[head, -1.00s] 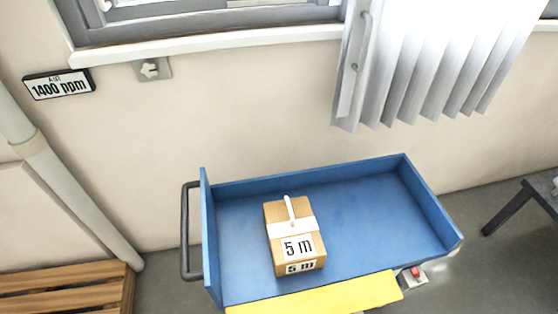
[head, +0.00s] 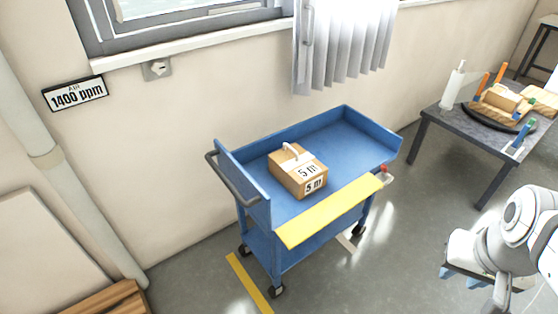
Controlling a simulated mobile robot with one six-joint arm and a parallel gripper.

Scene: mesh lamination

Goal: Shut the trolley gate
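The blue trolley (head: 352,133) stands against the wall in the middle of the head view. Its yellow gate (head: 330,211) runs along the near long side and is folded outward and down, so that side of the top tray is open. A small red knob (head: 385,169) sits at the gate's right end.
A brown box (head: 298,174) marked 5 m lies inside the tray. A dark table (head: 455,133) with a bottle and tools stands at the right. Wooden slats (head: 105,301) are at the lower left. The floor before the trolley is clear.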

